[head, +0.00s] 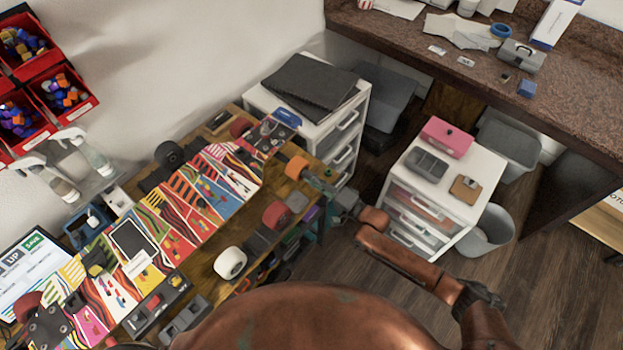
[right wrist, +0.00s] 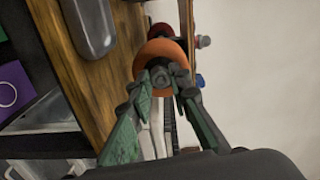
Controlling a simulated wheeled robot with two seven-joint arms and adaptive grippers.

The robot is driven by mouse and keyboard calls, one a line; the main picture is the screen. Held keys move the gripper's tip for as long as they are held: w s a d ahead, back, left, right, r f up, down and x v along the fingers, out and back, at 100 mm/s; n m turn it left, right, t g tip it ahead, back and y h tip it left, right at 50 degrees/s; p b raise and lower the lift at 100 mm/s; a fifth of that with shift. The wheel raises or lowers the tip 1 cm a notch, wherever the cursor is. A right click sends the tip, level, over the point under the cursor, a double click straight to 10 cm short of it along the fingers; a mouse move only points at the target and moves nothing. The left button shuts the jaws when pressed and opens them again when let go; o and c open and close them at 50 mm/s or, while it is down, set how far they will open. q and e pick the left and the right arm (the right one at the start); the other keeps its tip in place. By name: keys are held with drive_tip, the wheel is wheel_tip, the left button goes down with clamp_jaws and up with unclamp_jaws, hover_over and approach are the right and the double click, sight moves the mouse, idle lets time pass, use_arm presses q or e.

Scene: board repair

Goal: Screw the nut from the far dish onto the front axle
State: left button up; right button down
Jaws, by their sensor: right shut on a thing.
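The patterned skateboard deck (head: 195,205) lies along the workbench. At its far end an orange wheel (head: 296,167) sits on the front axle; the orange wheel also shows in the right wrist view (right wrist: 172,50). My right gripper (head: 325,188) is at the outer face of this wheel. In the right wrist view its green-grey fingers (right wrist: 162,76) are shut on a small dark round piece, seemingly the nut, in line with the wheel's centre. The axle end is hidden behind it. A grey dish (right wrist: 90,25) stands on the bench nearby. My left gripper is not in view.
A white loose wheel (head: 230,262) and a red one (head: 277,214) are near the bench's front edge. A white drawer unit (head: 345,140) stands beyond the bench end. Another drawer unit (head: 455,200) stands to the right, with open floor in front.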

drive_tip(key=shift+m, duration=1)
drive_tip(key=c, duration=1.7)
unclamp_jaws()
drive_tip(key=shift+c, duration=1.2)
drive_tip(key=n, duration=0.3)
drive_tip(key=shift+f+n, duration=0.1)
drive_tip(key=shift+n, duration=1.3)
